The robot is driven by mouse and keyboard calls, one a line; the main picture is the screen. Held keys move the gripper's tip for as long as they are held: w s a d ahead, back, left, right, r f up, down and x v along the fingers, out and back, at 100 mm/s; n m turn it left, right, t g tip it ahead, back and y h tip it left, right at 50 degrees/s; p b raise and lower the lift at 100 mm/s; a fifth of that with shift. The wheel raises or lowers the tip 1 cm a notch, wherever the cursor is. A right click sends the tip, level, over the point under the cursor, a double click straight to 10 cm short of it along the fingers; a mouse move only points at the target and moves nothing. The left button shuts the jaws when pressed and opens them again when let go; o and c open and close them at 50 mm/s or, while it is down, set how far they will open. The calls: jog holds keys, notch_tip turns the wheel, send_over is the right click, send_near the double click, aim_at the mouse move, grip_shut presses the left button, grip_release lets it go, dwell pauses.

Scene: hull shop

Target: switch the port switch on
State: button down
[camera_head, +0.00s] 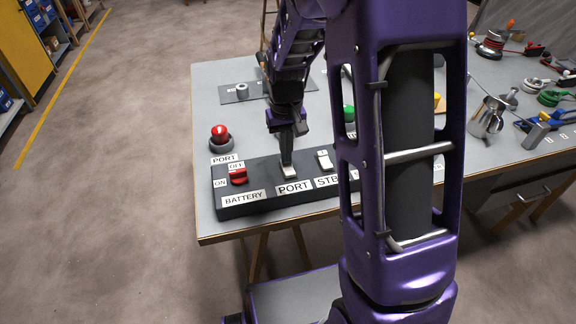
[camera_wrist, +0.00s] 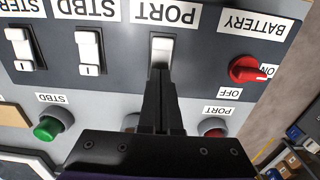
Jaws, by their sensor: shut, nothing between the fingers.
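The port switch (camera_head: 289,173) is a white rocker on the dark switch panel (camera_head: 260,199), above the label PORT. It also shows in the wrist view (camera_wrist: 161,50), upside down with its label. My gripper (camera_head: 287,161) is shut and empty, pointing down at the switch. In the wrist view its fingertips (camera_wrist: 158,74) are right at the switch's lower end and cover a little of it. I cannot tell whether they touch it or which way the rocker is tipped.
The red battery knob (camera_head: 238,176) is left of the port switch, the white STBD switch (camera_head: 324,160) right of it. A red button (camera_head: 220,132) and a green button (camera_head: 349,113) stand behind. A steel jug (camera_head: 487,117) and several fittings lie at the right.

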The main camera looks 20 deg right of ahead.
jog(key=shift+f, duration=0.15)
jog(key=shift+r+p, duration=2.7)
jog(key=shift+r, duration=0.85)
